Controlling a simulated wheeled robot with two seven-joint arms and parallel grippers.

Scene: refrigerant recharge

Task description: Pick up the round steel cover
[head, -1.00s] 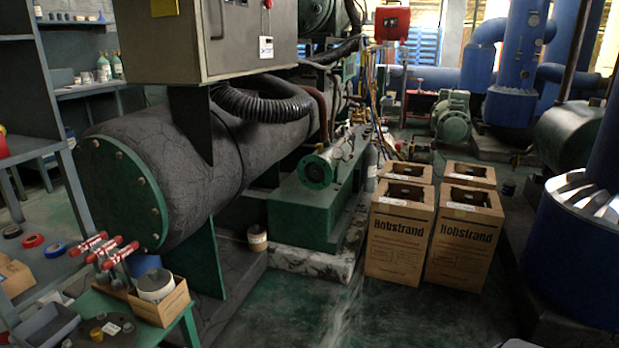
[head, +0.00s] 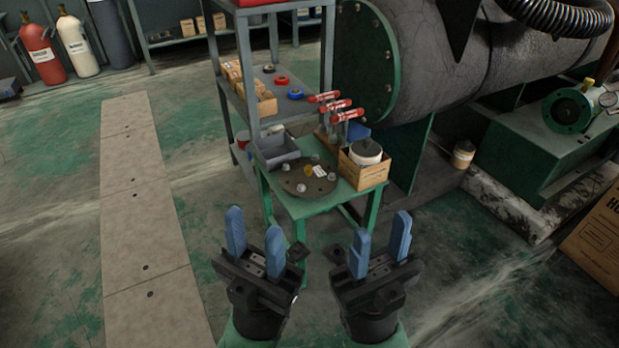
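A dark round steel cover (head: 315,188) lies flat on the small green table (head: 342,197) in the middle of the head view. Several small grey pieces, a yellow piece and a white label are on it. My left gripper (head: 254,222) is open and empty, with blue fingers apart, on the near side of the table and left of the cover. My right gripper (head: 382,225) is open and empty, on the near side and right of the cover. Neither gripper touches the cover.
A grey bin (head: 277,152) stands behind the cover on the left. A wooden box (head: 366,175) with a round white container stands to its right. Red-handled tools (head: 338,110) stand behind. A grey shelf (head: 245,75) and a large tank (head: 440,75) rise beyond. Floor on the left is clear.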

